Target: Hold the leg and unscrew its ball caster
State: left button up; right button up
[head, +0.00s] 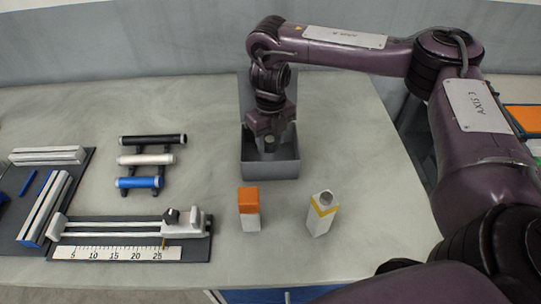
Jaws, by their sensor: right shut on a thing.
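My right gripper (268,134) points down over the open grey box (271,169) at the back of the table. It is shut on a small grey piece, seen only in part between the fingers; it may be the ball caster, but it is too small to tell. No leg can be picked out for certain. Three rods lie on a dark rack: a black one (153,139), a white one (146,159) and a blue one (139,182). My left gripper is not in view.
A white block with an orange top (249,208) and a white container with a yellow band (322,213) stand in front of the box. A measuring rail with a scale (124,253) lies front left. The table between the rack and the box is clear.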

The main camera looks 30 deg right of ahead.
aim_at(271, 140)
jog(key=shift+f+b, duration=0.6)
jog(key=shift+f, duration=2.05)
jog(key=shift+f, duration=0.15)
jog(key=o, duration=1.1)
notch_tip(271, 140, up, 12)
jog(key=p, duration=0.2)
jog(key=shift+r+p, duration=0.2)
jog(key=shift+p, duration=0.2)
jog(key=shift+s, duration=0.1)
